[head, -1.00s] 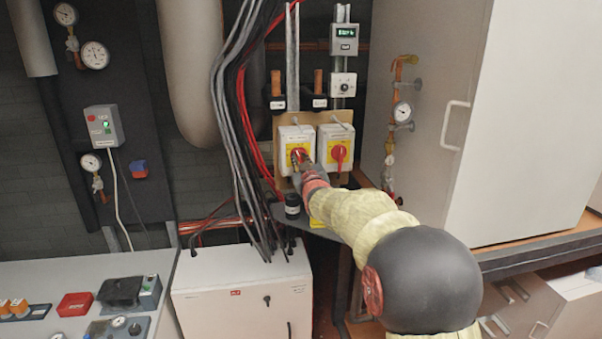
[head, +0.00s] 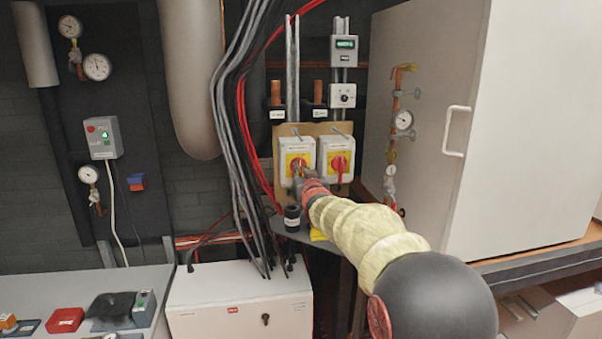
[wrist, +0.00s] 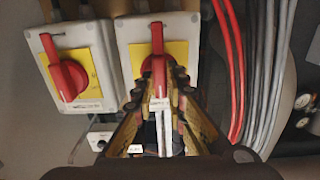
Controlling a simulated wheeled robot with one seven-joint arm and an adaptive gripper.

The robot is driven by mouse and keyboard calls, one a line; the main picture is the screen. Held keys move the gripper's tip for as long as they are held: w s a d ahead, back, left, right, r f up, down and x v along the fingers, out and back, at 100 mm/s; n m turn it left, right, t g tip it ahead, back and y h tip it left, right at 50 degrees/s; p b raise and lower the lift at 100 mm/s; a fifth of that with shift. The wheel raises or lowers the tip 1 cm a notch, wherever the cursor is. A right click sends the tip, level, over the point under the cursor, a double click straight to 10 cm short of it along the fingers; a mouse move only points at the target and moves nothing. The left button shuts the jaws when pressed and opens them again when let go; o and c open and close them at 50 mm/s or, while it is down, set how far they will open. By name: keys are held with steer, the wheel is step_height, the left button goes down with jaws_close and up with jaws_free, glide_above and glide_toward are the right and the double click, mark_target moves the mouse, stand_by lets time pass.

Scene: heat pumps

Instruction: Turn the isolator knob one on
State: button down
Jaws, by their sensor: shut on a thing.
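Two white isolator boxes with yellow plates and red knobs sit side by side on a tan board. My gripper (head: 300,174) is at the left isolator (head: 297,144) in the head view, shut on its red knob (head: 297,160). The wrist view shows this knob (wrist: 157,65) between my gripper's fingers (wrist: 158,92), which hide part of it. The other isolator's red knob (head: 340,162) is free, its handle pointing down in the head view. It also shows at the left of the wrist view (wrist: 66,76). I cannot read the isolators' labels.
Black, grey and red cables (head: 232,130) hang just left of the held isolator. A black cylinder (head: 292,216) stands on a small shelf below. A large pale cabinet (head: 425,130) stands to the right. A white box (head: 240,300) is below.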

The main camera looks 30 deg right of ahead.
steer(key=shift+f, duration=0.15)
steer(key=c, duration=1.8)
jaws_free()
steer(key=v, duration=1.2)
